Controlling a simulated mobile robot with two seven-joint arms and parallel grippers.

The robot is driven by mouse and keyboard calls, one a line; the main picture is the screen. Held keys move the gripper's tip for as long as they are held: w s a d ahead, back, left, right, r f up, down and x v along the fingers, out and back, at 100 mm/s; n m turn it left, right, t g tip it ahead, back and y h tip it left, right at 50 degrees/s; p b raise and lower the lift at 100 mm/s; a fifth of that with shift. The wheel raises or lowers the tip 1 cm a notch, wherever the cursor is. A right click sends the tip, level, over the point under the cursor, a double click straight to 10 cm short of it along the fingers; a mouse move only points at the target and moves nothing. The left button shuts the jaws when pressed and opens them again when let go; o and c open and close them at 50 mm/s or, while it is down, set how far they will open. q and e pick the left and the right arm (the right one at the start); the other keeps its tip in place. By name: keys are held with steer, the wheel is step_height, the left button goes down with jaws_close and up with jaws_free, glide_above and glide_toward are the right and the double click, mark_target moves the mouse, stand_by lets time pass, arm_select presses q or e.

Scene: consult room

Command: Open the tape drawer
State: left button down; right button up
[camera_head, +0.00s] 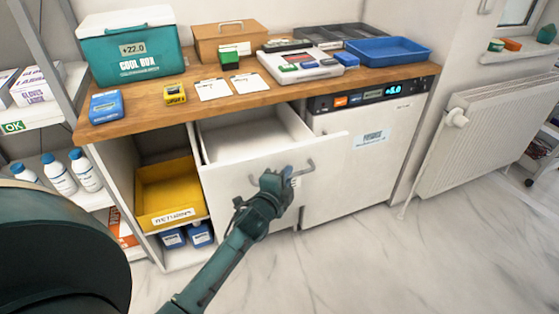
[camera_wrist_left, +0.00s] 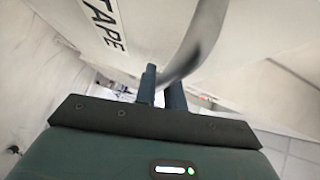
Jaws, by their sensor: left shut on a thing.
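The tape drawer (camera_head: 232,192) is a white drawer under the wooden counter, and it stands pulled out with its inside showing from above. Its grey bar handle (camera_head: 307,168) is on the front panel. My left gripper (camera_head: 287,174) is at the handle and shut on it. In the left wrist view, the curved handle (camera_wrist_left: 196,45) runs down to the fingers of my left gripper (camera_wrist_left: 161,84). The TAPE label (camera_wrist_left: 104,22) shows on the drawer front there. In the head view my gripper hides part of the handle. My right gripper is not in view.
A yellow returns bin (camera_head: 170,190) sits in the open shelf left of the drawer. A white fridge (camera_head: 350,175) stands right of it. The counter (camera_head: 250,100) holds a cool box (camera_head: 135,50) and a blue tray (camera_head: 388,50). The floor in front is clear.

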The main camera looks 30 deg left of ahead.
arm_select(q)
steer(key=shift+s+d, duration=1.5)
steer(key=shift+d, duration=0.2)
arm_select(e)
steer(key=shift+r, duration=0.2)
arm_select(q)
steer(key=c, duration=1.8)
jaws_free()
steer(key=shift+o, duration=0.2)
steer(key=s+r, duration=0.2)
steer(key=s, duration=1.1)
steer(key=shift+d, duration=0.45)
steer(key=shift+p, duration=0.3)
